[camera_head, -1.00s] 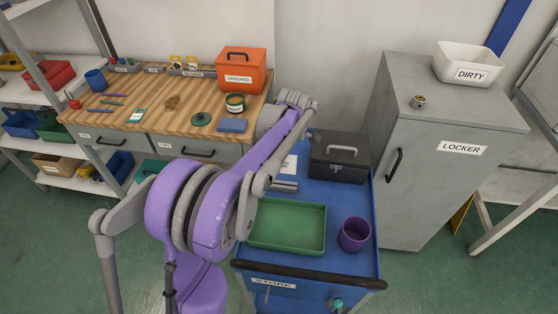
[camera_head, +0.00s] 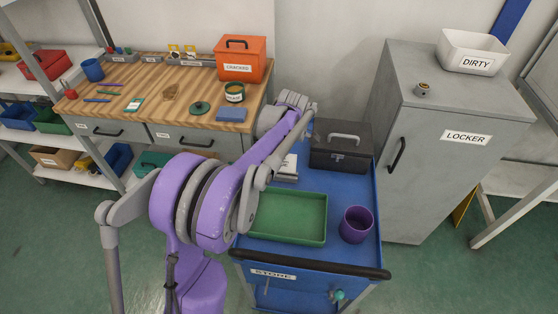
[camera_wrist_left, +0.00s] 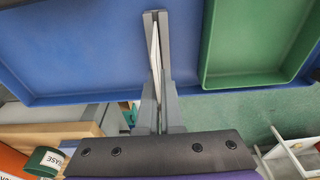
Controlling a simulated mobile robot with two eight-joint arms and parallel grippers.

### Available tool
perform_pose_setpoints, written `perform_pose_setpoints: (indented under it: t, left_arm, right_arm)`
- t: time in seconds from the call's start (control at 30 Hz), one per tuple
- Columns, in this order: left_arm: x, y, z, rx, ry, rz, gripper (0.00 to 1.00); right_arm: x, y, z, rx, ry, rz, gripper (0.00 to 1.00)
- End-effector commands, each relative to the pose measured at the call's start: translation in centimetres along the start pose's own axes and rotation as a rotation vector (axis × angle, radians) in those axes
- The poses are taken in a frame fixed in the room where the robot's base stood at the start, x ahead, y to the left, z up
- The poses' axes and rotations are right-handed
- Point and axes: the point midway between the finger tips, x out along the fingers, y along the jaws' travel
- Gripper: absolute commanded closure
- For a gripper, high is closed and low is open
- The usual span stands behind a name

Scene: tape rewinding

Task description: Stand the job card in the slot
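The white job card (camera_head: 289,165) stands upright beside the purple arm over the blue cart top, just at the grey slotted holder (camera_head: 286,179). In the left wrist view the card (camera_wrist_left: 155,55) shows almost edge-on as a thin white strip. The fingers of my left gripper (camera_wrist_left: 158,90) are close together on either side of it. Grey bars flank its far end. I cannot tell how deep the card sits in the slot. My right gripper is not in view.
The green tray (camera_head: 290,238) lies in front of the holder, with a purple cup (camera_head: 356,225) to its right. A dark toolbox (camera_head: 340,158) stands behind. The grey locker (camera_head: 440,150) is at right, the wooden bench (camera_head: 150,92) at left.

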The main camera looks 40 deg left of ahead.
Motion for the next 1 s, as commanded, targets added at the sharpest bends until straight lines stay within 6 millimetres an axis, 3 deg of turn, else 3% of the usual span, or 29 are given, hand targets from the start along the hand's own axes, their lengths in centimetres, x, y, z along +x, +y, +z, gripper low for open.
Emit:
perform_pose_setpoints:
  t: [1.0]
  left_arm:
    - [0.50,0.00,0.06,0.000,0.000,0.000,1.00]
  right_arm:
    - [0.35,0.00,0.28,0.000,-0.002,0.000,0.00]
